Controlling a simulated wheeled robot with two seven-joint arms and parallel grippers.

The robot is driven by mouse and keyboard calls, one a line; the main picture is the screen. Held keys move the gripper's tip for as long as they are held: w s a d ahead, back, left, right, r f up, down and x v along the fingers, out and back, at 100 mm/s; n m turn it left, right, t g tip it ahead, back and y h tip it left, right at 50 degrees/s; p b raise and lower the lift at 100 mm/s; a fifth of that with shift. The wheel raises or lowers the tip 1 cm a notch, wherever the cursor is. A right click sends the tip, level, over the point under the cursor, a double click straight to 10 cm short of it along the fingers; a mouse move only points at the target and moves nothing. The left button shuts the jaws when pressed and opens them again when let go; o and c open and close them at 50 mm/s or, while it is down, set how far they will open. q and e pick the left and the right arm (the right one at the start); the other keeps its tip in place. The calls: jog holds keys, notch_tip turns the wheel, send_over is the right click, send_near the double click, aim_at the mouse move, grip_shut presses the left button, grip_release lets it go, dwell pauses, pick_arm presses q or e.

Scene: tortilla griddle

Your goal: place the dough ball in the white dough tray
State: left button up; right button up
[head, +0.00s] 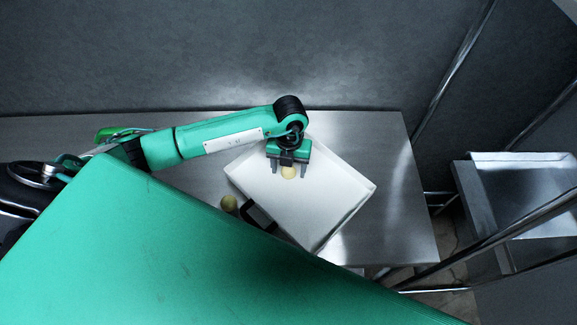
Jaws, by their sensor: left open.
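The white dough tray (335,210) lies turned at an angle on the steel table. A pale yellow dough ball (289,172) is in the tray area, right below my left gripper (289,172). My left gripper is open, with one finger on each side of the ball in the picture. I cannot tell whether the ball rests on the tray floor.
The steel table (385,140) has free room to the right of the tray. A lower steel surface (525,190) and metal posts stand at the right. My green body covers the lower left.

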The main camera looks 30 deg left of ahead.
pick_arm(q)
jog(key=shift+r, duration=0.25)
notch_tip(320, 180, up, 12)
jog(key=w+b, duration=0.1)
jog(key=b, duration=0.3)
jog(key=shift+w+a+f, duration=0.15)
jog(key=shift+w+a, duration=0.05)
